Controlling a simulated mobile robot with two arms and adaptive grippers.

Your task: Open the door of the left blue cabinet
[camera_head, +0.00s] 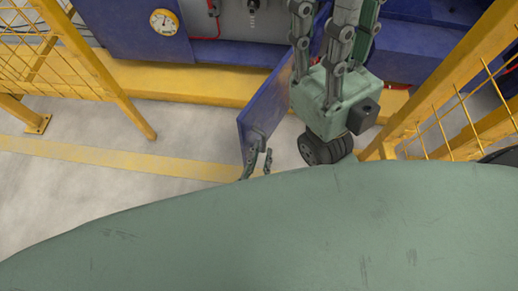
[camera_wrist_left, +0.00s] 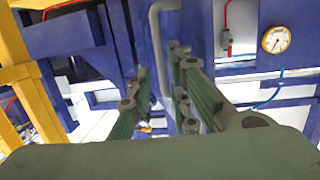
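In the head view the blue cabinet door (camera_head: 268,108) stands swung out from the cabinet, its near end toward me. My left gripper (camera_head: 322,28) is to the right of this door. Its fingers point toward the cabinet, spread apart. In the left wrist view my left gripper (camera_wrist_left: 155,75) shows a gap between its fingers, with a grey curved handle (camera_wrist_left: 159,50) seen in that gap; I cannot tell whether they touch. Two short dark grey jointed pieces show at the door's near end; they look like my right gripper's fingertips (camera_head: 257,163), mostly hidden by my body.
A round gauge (camera_head: 164,22) is on the blue cabinet front, beside a pale recess with a red pipe (camera_head: 216,20). Yellow mesh fences stand at left (camera_head: 85,55) and right (camera_head: 440,85). Bare floor (camera_head: 190,125) lies left of the door.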

